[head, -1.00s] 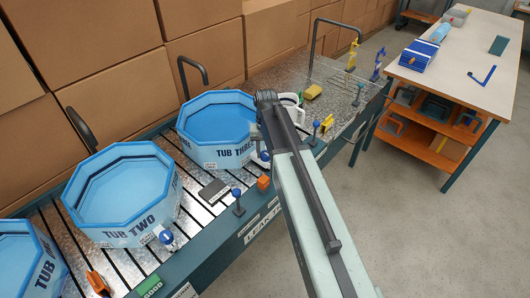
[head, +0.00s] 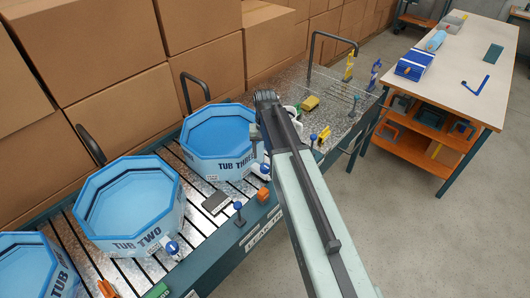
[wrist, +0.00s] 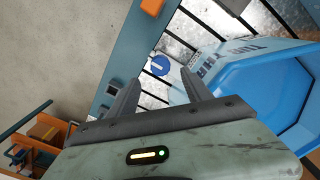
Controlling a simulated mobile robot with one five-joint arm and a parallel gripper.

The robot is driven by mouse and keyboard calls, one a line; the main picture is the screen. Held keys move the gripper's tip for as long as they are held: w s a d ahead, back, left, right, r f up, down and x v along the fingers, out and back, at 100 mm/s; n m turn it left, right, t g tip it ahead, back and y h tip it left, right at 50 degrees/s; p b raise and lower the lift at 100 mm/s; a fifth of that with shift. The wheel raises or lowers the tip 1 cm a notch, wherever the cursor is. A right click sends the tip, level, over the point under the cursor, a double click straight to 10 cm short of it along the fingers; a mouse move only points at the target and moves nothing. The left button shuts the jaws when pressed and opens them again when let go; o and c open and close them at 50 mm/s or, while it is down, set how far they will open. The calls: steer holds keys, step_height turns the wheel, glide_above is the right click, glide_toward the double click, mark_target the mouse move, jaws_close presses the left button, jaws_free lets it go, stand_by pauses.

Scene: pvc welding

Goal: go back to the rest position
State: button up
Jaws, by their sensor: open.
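My arm reaches forward over the slatted bench in the head view, and its far end hides my gripper there. In the wrist view my gripper (wrist: 160,76) is open, its two dark fingers apart with nothing held between them. A blue round knob (wrist: 160,65) shows beyond the gap between the fingers. A blue tub (wrist: 265,90) lies to the right of the fingers. In the head view, tub three (head: 222,165) is just left of the arm's end, and tub two (head: 130,245) is farther left.
A third tub (head: 38,268) stands at the left edge. Cardboard boxes (head: 110,50) wall the back. A white mug (head: 296,117) is partly hidden behind the arm. A worktable (head: 465,60) with orange shelves stands at right. The grey floor (head: 400,230) between is clear.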

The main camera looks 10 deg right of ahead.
steer(key=shift+r, duration=0.1)
steer(key=shift+s, duration=0.25)
steer(key=s+n, duration=0.2)
steer(key=s, duration=1.2)
steer(key=shift+a, duration=0.15)
